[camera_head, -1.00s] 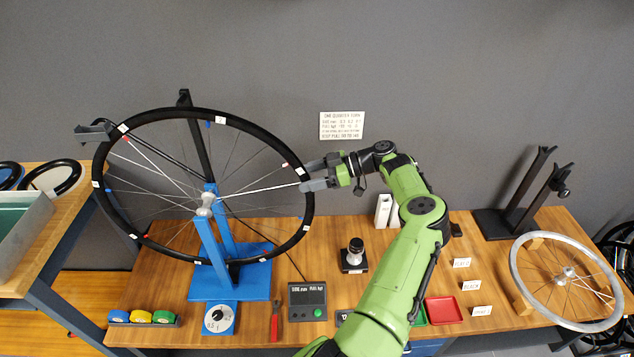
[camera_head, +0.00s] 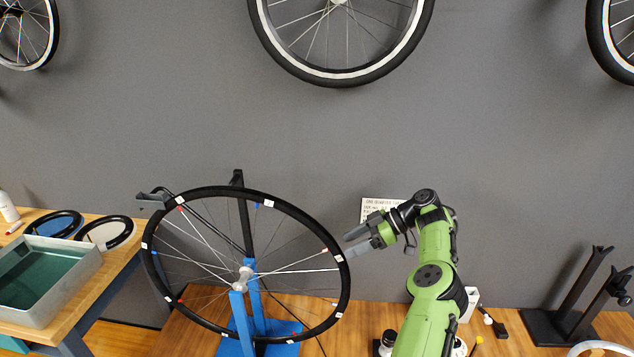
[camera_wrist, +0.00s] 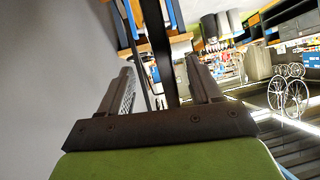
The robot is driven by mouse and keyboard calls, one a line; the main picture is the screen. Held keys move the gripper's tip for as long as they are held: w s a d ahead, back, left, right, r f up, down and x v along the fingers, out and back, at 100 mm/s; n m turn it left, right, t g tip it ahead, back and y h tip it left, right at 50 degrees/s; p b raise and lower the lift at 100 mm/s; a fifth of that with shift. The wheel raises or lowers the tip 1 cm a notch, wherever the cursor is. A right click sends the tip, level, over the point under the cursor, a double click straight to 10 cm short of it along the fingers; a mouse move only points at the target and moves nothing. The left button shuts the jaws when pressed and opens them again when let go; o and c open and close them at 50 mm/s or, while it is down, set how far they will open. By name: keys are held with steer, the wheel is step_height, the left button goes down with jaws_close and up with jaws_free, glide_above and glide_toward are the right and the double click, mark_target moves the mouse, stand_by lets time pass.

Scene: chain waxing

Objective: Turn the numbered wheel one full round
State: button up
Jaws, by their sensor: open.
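The numbered wheel (camera_head: 206,332) is a black-rimmed spoked wheel with white labels around its rim. It stands upright on a blue stand (camera_head: 240,323) at lower left of the head view. My gripper (camera_head: 350,245) is open at the right side of the rim, close to a white label and a red spoke end. In the wrist view, the dark rim (camera_wrist: 160,50) runs between the spread fingers of my gripper (camera_wrist: 163,75), with gaps beside it. The label numbers are too small to read.
A dark bracket arm (camera_head: 152,200) reaches the wheel's upper left. A metal tray (camera_head: 40,310) stands on the left bench. A sign (camera_head: 380,208) on the wall is partly behind my arm. A black stand (camera_head: 590,300) is at right. Wheels (camera_head: 340,75) hang above.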

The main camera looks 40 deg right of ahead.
mark_target(280, 201)
steer(key=w+a+r+g+h+p, duration=0.25)
steer(key=w+a+r+p, duration=0.2)
steer(key=r, duration=0.55)
steer(key=w+a+r+g+h+p, duration=0.25)
steer(key=w+a+r, duration=0.35)
steer(key=r, duration=0.4)
steer(key=shift+t, duration=0.4)
steer(key=x, duration=0.9)
steer(key=shift+w+d+f, duration=0.2)
steer(key=shift+d+f, duration=0.05)
steer(key=shift+w+f, duration=0.2)
steer(key=shift+f, duration=0.15)
